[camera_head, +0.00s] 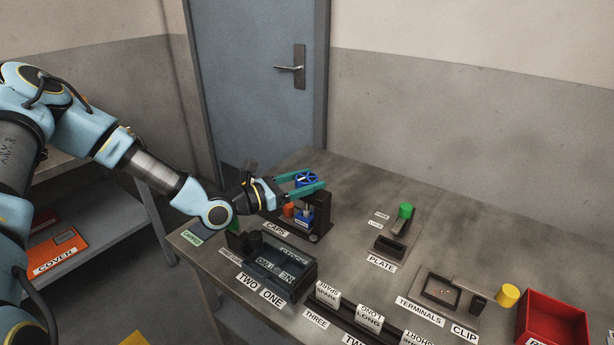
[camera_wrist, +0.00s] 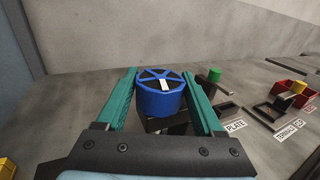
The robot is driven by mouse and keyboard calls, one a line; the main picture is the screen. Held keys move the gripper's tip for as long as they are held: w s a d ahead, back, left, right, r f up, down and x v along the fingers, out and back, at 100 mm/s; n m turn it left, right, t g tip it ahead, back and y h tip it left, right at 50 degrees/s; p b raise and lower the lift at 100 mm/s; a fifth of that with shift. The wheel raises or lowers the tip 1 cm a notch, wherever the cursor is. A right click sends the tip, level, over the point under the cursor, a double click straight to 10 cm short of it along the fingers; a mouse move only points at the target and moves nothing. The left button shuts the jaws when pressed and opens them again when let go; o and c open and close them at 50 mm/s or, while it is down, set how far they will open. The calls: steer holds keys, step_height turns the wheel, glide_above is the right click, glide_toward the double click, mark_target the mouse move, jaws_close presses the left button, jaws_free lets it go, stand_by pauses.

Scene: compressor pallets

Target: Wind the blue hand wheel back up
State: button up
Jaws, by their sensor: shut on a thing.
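The blue hand wheel (camera_head: 306,179) sits on top of a dark press-like stand (camera_head: 320,213) on the table. In the wrist view the wheel (camera_wrist: 161,92) has a spoked top with a white mark. My gripper (camera_head: 307,183) reaches in from the left with its teal fingers on either side of the wheel. In the wrist view the fingers (camera_wrist: 162,88) are shut on the wheel's rim. The wheel's lower part and the spindle are mostly hidden.
An orange piece (camera_head: 289,209) and a blue block (camera_head: 304,216) sit low at the stand. A dark tray (camera_head: 272,262) stands in front. A plate fixture with a green knob (camera_head: 405,211), a terminals fixture (camera_head: 440,290), a yellow knob (camera_head: 507,295) and a red bin (camera_head: 552,322) lie to the right.

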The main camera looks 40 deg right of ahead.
steer(key=shift+n+t+p, duration=0.95)
steer(key=shift+n+t, duration=0.05)
steer(key=shift+t, duration=0.6)
steer(key=o, duration=1.4)
steer(key=shift+a+f, duration=0.1)
steer(key=shift+a, duration=0.4)
steer(key=a+b, duration=0.1)
steer(key=a, duration=0.4)
steer(key=a+b, duration=0.2)
steer(key=a, duration=0.2)
steer(key=shift+s+a, duration=0.2)
steer(key=shift+a, duration=0.2)
steer(key=shift+s, duration=0.1)
